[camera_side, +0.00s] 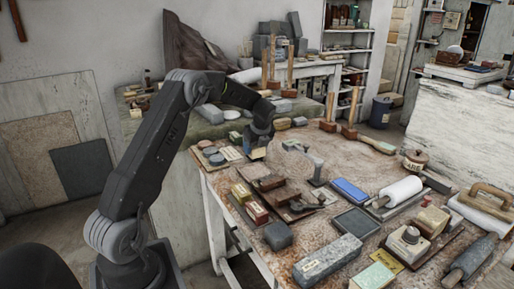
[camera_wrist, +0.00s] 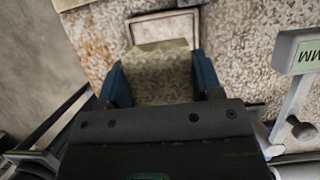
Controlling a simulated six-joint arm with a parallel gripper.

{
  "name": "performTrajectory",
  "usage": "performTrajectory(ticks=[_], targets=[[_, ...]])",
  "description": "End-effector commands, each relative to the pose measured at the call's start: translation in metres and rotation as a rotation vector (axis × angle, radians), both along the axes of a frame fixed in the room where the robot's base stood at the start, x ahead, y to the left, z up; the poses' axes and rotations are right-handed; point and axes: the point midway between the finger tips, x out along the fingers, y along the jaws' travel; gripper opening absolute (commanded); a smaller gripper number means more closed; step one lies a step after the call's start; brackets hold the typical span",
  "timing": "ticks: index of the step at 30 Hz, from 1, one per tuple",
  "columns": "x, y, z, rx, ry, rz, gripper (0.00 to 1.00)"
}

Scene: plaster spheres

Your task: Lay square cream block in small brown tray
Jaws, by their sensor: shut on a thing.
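My gripper (camera_wrist: 153,85) has its blue fingers on both sides of a square, speckled cream block (camera_wrist: 158,75) and is shut on it. In the side view my gripper (camera_side: 256,146) is over the far left part of the work table, and the block is mostly hidden there. A small shallow tray (camera_wrist: 165,28) with a brown rim and pale inside lies just beyond the block in the wrist view, partly covered by it. I cannot tell the block's height above the tray. I cannot single out this tray in the side view.
A grey upright tool (camera_wrist: 298,62) with a label stands to the right in the wrist view. The work table (camera_side: 345,160) holds many blocks, including a blue one (camera_side: 349,190) and a long grey one (camera_side: 328,259). Wooden mallets (camera_side: 328,126) stand at the back.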

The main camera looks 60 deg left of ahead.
Motion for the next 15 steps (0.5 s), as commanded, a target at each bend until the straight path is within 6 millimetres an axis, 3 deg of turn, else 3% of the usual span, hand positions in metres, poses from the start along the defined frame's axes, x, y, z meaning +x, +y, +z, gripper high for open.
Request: performTrajectory(ticks=[5,15], targets=[[0.000,0.000,-0.007,0.001,-0.001,0.000,0.27],[0.000,0.000,-0.040,0.000,0.000,0.000,0.27]])
